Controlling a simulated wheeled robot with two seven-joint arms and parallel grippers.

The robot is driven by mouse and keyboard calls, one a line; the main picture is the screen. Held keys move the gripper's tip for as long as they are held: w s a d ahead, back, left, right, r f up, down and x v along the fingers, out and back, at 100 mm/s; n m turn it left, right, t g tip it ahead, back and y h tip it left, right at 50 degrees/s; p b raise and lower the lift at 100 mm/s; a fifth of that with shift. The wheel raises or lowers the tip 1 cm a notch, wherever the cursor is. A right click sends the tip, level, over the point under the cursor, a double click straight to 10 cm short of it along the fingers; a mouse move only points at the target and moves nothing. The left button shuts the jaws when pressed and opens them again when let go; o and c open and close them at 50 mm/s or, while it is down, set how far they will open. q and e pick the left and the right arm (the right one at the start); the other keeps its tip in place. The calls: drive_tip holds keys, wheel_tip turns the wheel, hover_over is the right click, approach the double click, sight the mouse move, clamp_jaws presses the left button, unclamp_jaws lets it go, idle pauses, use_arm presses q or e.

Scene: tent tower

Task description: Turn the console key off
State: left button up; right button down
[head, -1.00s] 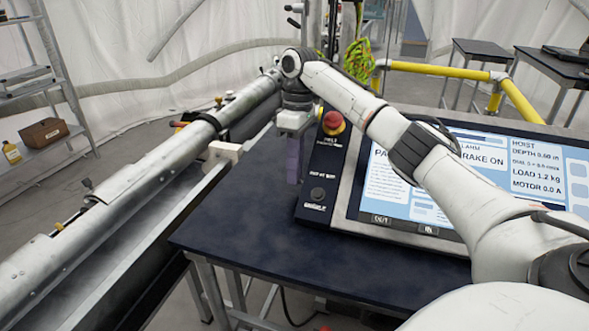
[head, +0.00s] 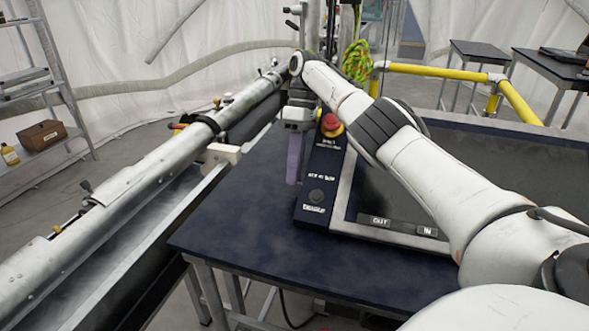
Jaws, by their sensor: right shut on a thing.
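The console (head: 330,228) sits on the dark table, with a black left panel and a dark, blank screen (head: 395,195). A small round black fitting (head: 316,195) sits low on that panel with lettering above and below it; I cannot tell whether it is the key. A red stop button (head: 331,125) is near the panel's top. My right gripper (head: 295,135) points down just left of the panel, shut on a pale purple upright piece (head: 294,160). The piece stands apart from the round fitting in the picture. My left gripper is not in view.
A long metal tube (head: 150,165) on a rail runs along the left. Yellow railing (head: 440,70) is behind the console. The dark tabletop (head: 245,220) is clear in front of the console's left side. Shelves (head: 40,90) stand far left.

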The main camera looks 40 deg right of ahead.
drive_tip(key=c, duration=1.7)
unclamp_jaws()
drive_tip(key=shift+o, duration=0.6)
drive_tip(key=shift+w+d+h, duration=0.1)
drive_tip(key=shift+d+h, duration=0.05)
drive_tip(key=shift+h, duration=0.15)
drive_tip(key=shift+t+h, duration=0.3)
